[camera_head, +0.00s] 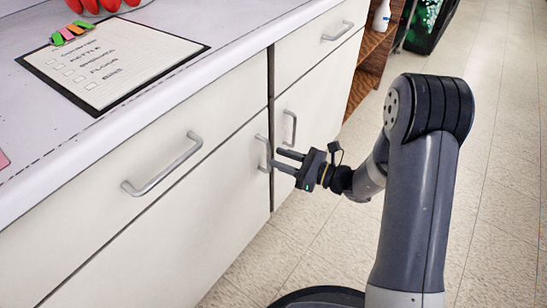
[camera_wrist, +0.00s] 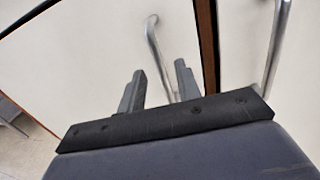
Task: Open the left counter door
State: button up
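The left counter door (camera_head: 222,205) is a white panel under the left drawer, and it sits flush and shut. Its upright silver bar handle (camera_head: 262,153) is near the door's right edge. My gripper (camera_head: 276,159) is open, its two dark fingers pointing at this handle. In the wrist view the handle (camera_wrist: 156,45) runs down between the fingertips of my gripper (camera_wrist: 158,80). I cannot tell whether the bar is inside the finger gap or just ahead of it, and no finger is clearly clamped on it.
A second door handle (camera_head: 289,127) is close by on the right, past a dark seam. The left drawer handle (camera_head: 162,165) sticks out above. A clipboard (camera_head: 112,62) lies on the countertop (camera_head: 190,28). The tiled floor (camera_head: 500,150) to the right is open.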

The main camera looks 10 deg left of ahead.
jog(key=shift+w+a, duration=0.15)
jog(key=shift+a, duration=0.55)
jog(key=shift+w+a, duration=0.15)
jog(key=shift+a, duration=0.5)
grip_shut()
